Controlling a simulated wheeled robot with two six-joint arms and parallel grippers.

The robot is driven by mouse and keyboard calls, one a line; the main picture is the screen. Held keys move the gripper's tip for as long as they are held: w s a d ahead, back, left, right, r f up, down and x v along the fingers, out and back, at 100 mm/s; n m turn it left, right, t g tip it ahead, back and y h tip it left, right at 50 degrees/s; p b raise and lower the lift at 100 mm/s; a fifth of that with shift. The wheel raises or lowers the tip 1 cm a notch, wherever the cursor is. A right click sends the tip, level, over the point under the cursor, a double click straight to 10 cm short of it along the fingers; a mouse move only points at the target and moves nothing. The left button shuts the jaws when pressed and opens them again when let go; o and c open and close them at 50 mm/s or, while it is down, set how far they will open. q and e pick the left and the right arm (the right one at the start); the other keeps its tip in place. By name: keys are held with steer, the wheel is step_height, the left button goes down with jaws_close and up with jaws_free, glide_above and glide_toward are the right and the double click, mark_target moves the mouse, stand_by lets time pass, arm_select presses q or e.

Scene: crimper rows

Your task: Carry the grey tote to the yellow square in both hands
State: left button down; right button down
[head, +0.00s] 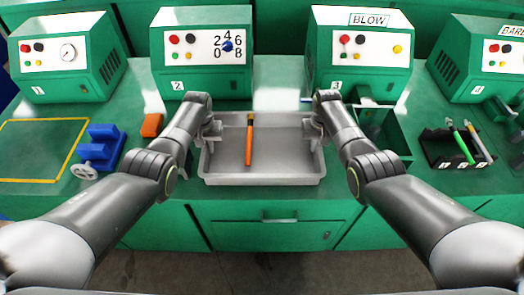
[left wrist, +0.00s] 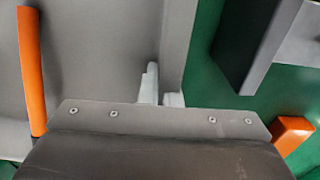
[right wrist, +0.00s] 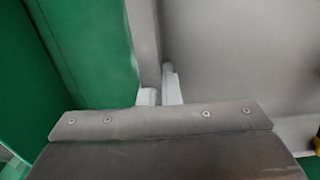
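The grey tote (head: 285,162) sits on the green bench in the middle of the head view, with an orange-handled brush (head: 249,140) lying inside. My left gripper (head: 211,130) is at the tote's left wall. In the left wrist view its fingers (left wrist: 161,92) straddle the wall closely, one inside and one outside. My right gripper (head: 312,128) is at the right wall, its fingers (right wrist: 160,92) likewise closed about that wall. The fingertips are partly hidden by the gripper bodies. The yellow square (head: 42,150) is an empty outline on the bench at the far left.
A blue vise (head: 100,148) and an orange block (head: 152,125) lie between the square and the tote. Green machines (head: 205,55) line the back. A green bin (head: 385,130) is right of the tote; a black rack (head: 450,150) with tools stands further right.

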arm_select(q)
steer(key=shift+r, duration=0.15)
arm_select(e)
steer(key=shift+r, duration=0.15)
